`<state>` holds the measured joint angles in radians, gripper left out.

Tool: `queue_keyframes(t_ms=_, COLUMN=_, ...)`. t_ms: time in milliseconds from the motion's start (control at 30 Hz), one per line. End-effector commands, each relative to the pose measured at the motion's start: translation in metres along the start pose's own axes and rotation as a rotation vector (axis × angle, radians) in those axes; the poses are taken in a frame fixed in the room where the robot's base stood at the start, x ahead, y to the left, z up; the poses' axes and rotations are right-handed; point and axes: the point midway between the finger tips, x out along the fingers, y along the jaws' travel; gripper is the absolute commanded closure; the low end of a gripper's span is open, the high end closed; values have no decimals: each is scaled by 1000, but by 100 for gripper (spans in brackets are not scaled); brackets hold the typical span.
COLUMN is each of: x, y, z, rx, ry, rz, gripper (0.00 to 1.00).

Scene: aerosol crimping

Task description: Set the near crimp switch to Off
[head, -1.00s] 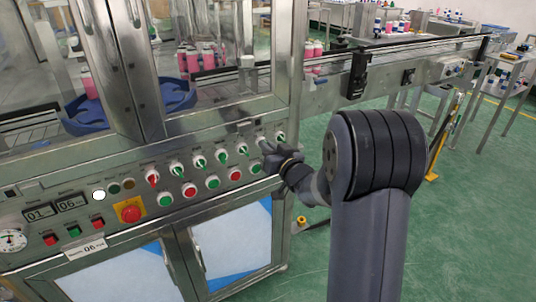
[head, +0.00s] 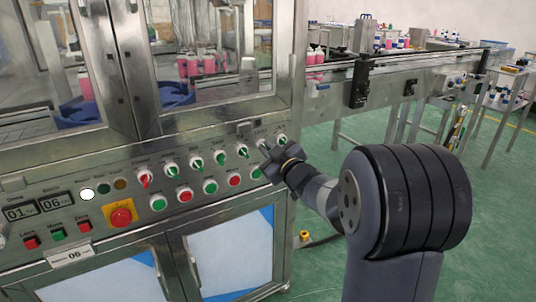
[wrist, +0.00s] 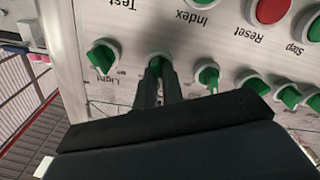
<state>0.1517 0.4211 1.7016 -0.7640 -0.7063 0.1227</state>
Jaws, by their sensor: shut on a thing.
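A row of rotary switches runs along the steel control panel (head: 100,170). In the head view, a red one (head: 144,177) is at the left and several green ones follow to the right. My gripper (head: 264,147) is at the second switch from the right end and hides most of it. In the wrist view, which is upside down, my gripper (wrist: 157,75) is shut on that green switch (wrist: 158,58), with a finger on each side of its knob. I cannot read which switch is the near crimp switch.
Red and green push buttons sit just below the switches, including a red Reset button (wrist: 269,10). A red emergency stop (head: 121,216) is at the left. Glass machine doors are above the panel. A conveyor (head: 420,75) extends to the right, with open green floor before it.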

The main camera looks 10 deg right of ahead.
Motion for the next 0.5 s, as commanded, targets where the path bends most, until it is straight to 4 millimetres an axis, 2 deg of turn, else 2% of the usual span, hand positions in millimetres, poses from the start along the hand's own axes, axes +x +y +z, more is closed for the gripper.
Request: queue_keyframes(t_ms=500, x=0, y=0, z=0, rx=-34, ry=0, rz=-1, gripper=100)
